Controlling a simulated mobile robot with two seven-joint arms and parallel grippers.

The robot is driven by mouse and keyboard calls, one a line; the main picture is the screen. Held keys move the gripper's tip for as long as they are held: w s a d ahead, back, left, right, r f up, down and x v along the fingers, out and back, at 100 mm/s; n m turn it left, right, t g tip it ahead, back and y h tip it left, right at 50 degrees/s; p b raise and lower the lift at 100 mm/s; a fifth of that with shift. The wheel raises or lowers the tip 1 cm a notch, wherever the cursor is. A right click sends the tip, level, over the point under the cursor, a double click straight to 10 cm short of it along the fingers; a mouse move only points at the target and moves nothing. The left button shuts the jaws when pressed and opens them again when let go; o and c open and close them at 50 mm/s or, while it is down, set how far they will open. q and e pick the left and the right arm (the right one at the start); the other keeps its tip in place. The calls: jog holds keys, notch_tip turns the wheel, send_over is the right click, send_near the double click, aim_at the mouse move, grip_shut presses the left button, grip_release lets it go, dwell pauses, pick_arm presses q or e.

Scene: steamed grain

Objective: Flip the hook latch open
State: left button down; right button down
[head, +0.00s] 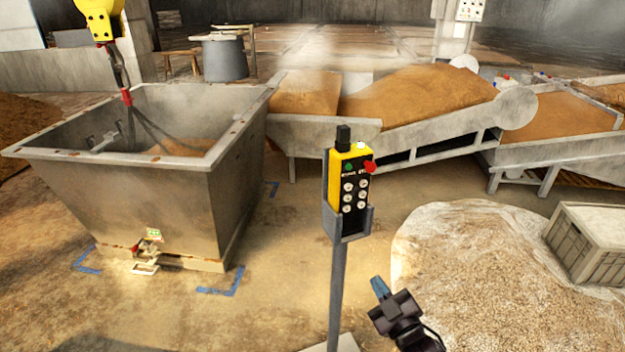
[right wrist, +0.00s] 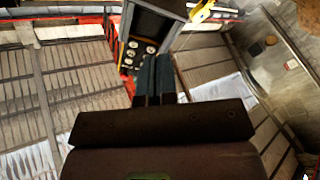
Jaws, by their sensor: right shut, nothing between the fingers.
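A grey metal hopper (head: 165,200) stands on the floor at the left. At the foot of its front wall is a small latch-like fitting (head: 147,243) with a red part and a pale plate below; it is too small to tell how its hook sits. My right gripper (head: 380,287) is at the lower middle of the head view, far to the right of the hopper and apart from it. Its fingers are shut and empty; they also show in the right wrist view (right wrist: 156,78). My left gripper is not in view.
A yellow and black control pendant (head: 350,180) sits in a holder on a post, just left of and beyond my right gripper. A pale grain heap (head: 480,260) and a grey crate (head: 592,243) are at the right. The floor between hopper and post is clear.

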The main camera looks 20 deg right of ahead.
jog(key=s+a+f+m+g, duration=0.5)
jog(key=s+f+g, duration=0.3)
jog(key=s+f, duration=0.3)
jog(key=shift+s+a, duration=0.35)
jog(key=shift+s, duration=0.5)
jog(key=shift+f, duration=0.1)
